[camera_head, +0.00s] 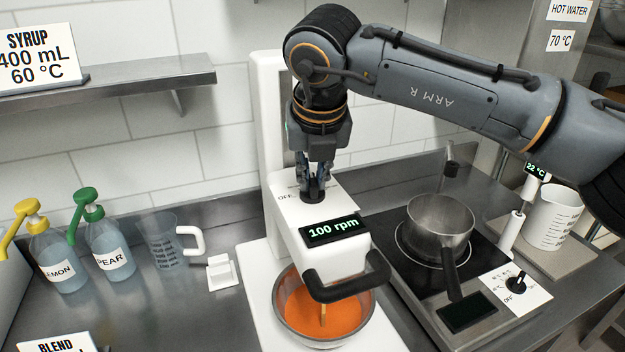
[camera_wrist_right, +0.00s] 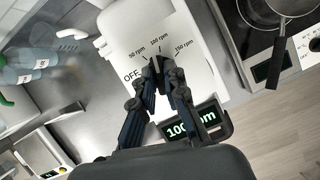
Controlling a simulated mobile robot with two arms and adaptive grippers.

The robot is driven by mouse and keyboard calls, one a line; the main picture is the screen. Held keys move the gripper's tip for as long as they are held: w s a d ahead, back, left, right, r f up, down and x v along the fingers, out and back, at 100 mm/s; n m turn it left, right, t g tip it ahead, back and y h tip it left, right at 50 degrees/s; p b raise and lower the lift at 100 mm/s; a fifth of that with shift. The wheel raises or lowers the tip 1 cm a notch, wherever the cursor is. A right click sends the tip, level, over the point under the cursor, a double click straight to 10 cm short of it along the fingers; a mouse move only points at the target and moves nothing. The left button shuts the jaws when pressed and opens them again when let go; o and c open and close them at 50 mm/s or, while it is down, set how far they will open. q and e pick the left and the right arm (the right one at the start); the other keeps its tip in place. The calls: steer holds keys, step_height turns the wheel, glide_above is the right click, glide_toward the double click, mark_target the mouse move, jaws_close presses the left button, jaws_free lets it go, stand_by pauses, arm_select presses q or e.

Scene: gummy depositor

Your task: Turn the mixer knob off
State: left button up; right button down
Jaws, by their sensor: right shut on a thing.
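The white mixer (camera_head: 340,262) stands in the middle of the counter, with a bowl of orange liquid (camera_head: 322,315) under its head. Its small display (camera_head: 334,230) reads 100 rpm; the display (camera_wrist_right: 190,124) also shows in the right wrist view. The black mixer knob (camera_head: 313,197) is on top of the head, by a dial marked OFF, 50, 100 and 150 rpm (camera_wrist_right: 160,45). My right gripper (camera_head: 315,187) points down from above and is shut on the knob. The fingers hide most of the knob, so its pointer cannot be read. My left gripper is not in view.
A saucepan (camera_head: 438,226) sits on the hot plate to the right, with its own knob (camera_head: 516,284) in front. Syrup bottles (camera_head: 109,248) and a clear measuring jug (camera_head: 164,242) stand left. The mixer's black handle (camera_head: 346,288) sticks out in front.

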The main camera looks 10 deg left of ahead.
steer(key=shift+f+n+y+b, duration=0.15)
steer(key=shift+n+y+b, duration=0.25)
steer(key=shift+n, duration=0.5)
steer(key=shift+d+n+g+b, duration=0.1)
steer(key=shift+n+g+b, duration=0.25)
steer(key=shift+n, duration=0.55)
steer(key=shift+w+n+g+y, duration=0.2)
steer(key=shift+n+y, duration=0.3)
steer(key=shift+n, duration=0.4)
steer(key=shift+r+n+g, duration=0.2)
steer(key=shift+n+g, duration=0.05)
steer(key=shift+n, duration=0.65)
steer(key=n+g+p, duration=0.1)
steer(key=n, duration=0.1)
steer(key=n+y+p, duration=0.1)
steer(key=n+p, duration=0.1)
steer(key=shift+d+r+n+g, duration=0.1)
steer(key=shift+n+g, duration=0.2)
steer(key=shift+g, duration=0.1)
steer(key=n+g+p, duration=0.1)
steer(key=n+p, duration=0.1)
steer(key=n, duration=0.1)
steer(key=shift+w+p, duration=0.15)
steer(key=shift+p, duration=0.15)
steer(key=shift+n+g+p, duration=0.3)
steer(key=shift+n, duration=0.4)
steer(key=shift+f, duration=0.2)
